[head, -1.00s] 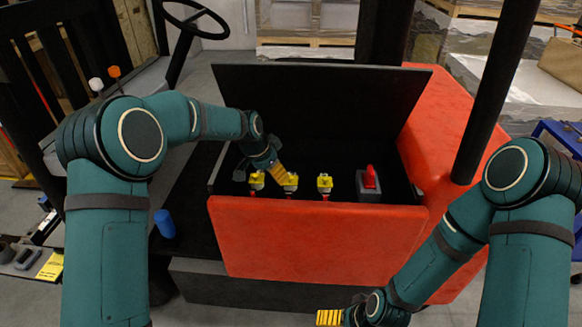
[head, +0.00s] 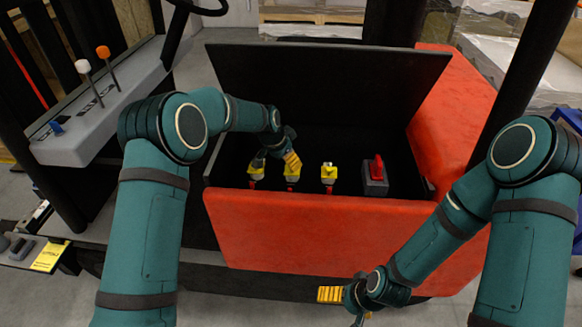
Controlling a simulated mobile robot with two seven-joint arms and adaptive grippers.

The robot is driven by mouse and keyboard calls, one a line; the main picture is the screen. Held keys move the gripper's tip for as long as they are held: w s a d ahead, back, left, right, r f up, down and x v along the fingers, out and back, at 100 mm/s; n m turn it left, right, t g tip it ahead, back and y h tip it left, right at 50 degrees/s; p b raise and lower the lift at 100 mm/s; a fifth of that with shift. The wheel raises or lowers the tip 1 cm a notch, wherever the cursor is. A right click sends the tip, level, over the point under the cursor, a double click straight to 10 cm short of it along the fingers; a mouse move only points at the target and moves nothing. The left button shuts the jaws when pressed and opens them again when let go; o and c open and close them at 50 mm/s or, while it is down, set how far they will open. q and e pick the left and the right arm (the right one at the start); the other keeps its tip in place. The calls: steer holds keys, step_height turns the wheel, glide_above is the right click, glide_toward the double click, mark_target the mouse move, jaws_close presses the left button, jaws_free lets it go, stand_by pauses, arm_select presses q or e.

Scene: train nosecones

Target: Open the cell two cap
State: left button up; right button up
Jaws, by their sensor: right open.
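Three yellow caps stand in a row inside the dark open compartment (head: 344,212): a left cap (head: 256,171), a middle cap (head: 291,174) and a right cap (head: 328,171). I see no cell numbers on them. My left gripper (head: 292,160), with yellow fingertips, is at the middle cap and hides its top. I cannot tell whether it touches the cap or how far its fingers are apart. My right gripper (head: 335,294), also yellow-tipped, is open and empty, low in front of the red front wall, apart from the caps.
A grey block with a red handle (head: 376,171) stands right of the caps. The black raised lid (head: 325,90) is behind them. A grey console (head: 95,125) with white and orange knobs is at the left. A dark post (head: 520,80) rises at the right.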

arm_select(q)
steer(key=shift+x, duration=2)
steer(key=shift+o, duration=0.3)
jaws_close()
